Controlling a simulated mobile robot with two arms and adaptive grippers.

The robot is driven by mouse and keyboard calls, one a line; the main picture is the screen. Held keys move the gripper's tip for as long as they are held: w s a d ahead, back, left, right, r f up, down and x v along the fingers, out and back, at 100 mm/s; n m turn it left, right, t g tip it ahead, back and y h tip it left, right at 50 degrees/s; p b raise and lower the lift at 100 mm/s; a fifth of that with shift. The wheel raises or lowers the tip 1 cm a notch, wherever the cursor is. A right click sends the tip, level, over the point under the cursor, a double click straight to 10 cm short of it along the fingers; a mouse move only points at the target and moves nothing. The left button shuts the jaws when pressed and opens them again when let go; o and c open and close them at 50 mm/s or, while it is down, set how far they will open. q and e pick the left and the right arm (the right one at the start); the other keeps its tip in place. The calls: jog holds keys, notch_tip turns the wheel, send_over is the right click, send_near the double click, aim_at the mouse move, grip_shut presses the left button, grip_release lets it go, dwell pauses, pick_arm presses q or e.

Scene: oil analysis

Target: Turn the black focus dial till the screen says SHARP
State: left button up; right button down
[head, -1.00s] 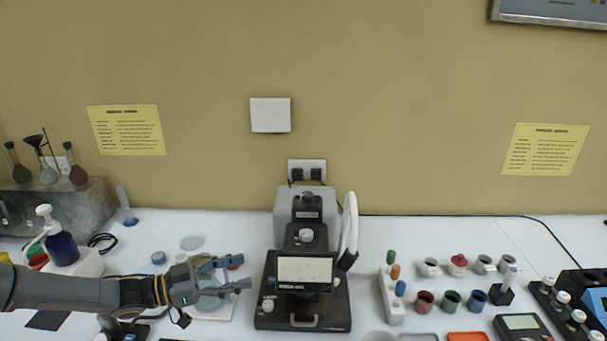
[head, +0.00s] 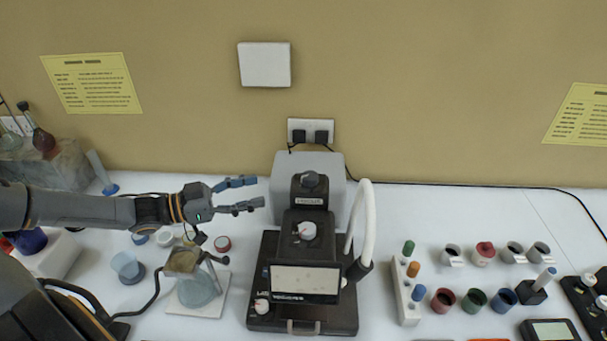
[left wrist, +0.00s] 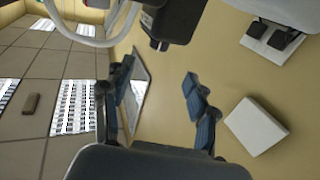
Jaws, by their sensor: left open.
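The black instrument (head: 355,318) stands at the middle of the bench in the head view. A black knob (head: 311,180) sits on top of its column; I take this for the focus dial. The column's top also shows as a dark shape in the left wrist view (left wrist: 178,18). The pale screen (head: 305,280) faces the front, and I can read no word on it. My left gripper (head: 254,194) is open and empty, left of the knob and apart from it. Its two blue fingers show in the left wrist view (left wrist: 158,95). My right gripper is not in view.
A white curved tube (head: 366,215) rises right of the column. A pale-knobbed dial (head: 306,231) and a small white dial (head: 262,306) are on the instrument. A glass flask (head: 198,290) stands below my left arm. A white rack (head: 407,298) and several cups stand right.

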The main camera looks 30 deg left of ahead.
aim_at(302, 180)
pick_arm(q)
jog(key=p+x, duration=0.3)
jog(key=x, duration=0.8)
jog(key=shift+w+d+r, duration=0.1)
jog(key=shift+d+r, duration=0.1)
jog(key=shift+w+d+f, duration=0.15)
jog(key=shift+w+d, duration=0.2)
jog(key=shift+w, duration=0.05)
jog(key=c, duration=1.2)
